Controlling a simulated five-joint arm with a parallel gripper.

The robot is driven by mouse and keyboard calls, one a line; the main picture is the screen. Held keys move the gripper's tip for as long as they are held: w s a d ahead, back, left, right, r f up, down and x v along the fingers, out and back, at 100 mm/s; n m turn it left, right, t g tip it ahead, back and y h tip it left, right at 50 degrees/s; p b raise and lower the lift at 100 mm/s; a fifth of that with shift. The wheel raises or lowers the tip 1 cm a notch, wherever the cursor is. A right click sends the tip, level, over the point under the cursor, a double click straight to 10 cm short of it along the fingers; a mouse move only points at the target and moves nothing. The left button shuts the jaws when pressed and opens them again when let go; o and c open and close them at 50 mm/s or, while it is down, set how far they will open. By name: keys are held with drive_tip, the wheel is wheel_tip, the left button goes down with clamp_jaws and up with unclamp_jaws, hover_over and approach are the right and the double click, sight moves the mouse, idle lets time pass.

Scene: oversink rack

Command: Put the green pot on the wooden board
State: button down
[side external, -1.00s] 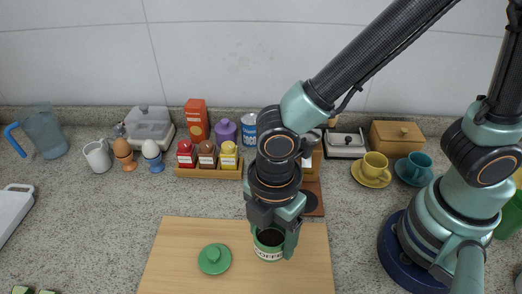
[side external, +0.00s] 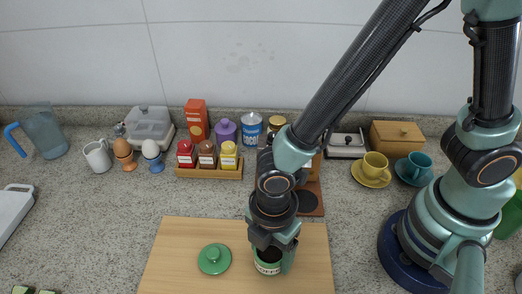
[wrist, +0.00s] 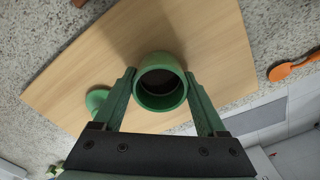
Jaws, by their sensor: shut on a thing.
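The green pot (side external: 268,266), with a pale label reading COFFEE and a dark inside, is over the wooden board (side external: 180,255). My gripper (side external: 271,262) is shut on the pot, one finger on each side. In the wrist view the open-topped pot (wrist: 160,82) sits between the two fingertips of my gripper (wrist: 160,90). The pot looks upright; I cannot tell whether its base touches the board (wrist: 215,50). A green lid with a knob (side external: 214,259) lies on the board to the left of the pot.
A spice rack with several jars (side external: 209,172) stands behind the board. Egg cups (side external: 153,156) and a white jug (side external: 97,156) are at the back left. Yellow (side external: 372,168) and teal (side external: 413,168) cups are at the right. An orange spoon (wrist: 290,68) lies beyond the board.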

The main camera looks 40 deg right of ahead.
sight(270, 260)
unclamp_jaws()
drive_tip(key=shift+r, duration=0.1)
wheel_tip(270, 260, up, 12)
drive_tip(key=w+d+r+m+t, duration=0.2)
drive_tip(key=w+d+r+m, duration=0.1)
drive_tip(key=d+m, duration=0.3)
drive_tip(key=w+d+r+m+t, duration=0.1)
drive_tip(key=w+d+r+m, duration=0.1)
drive_tip(key=d+m, duration=0.5)
drive_tip(key=w+d+r+m+t, duration=0.2)
drive_tip(key=d+r+m, duration=0.3)
drive_tip(key=d, duration=0.6)
drive_tip(key=shift+w+m+t, duration=0.3)
drive_tip(key=shift+w+m, duration=0.5)
drive_tip(key=shift+a+r, duration=0.1)
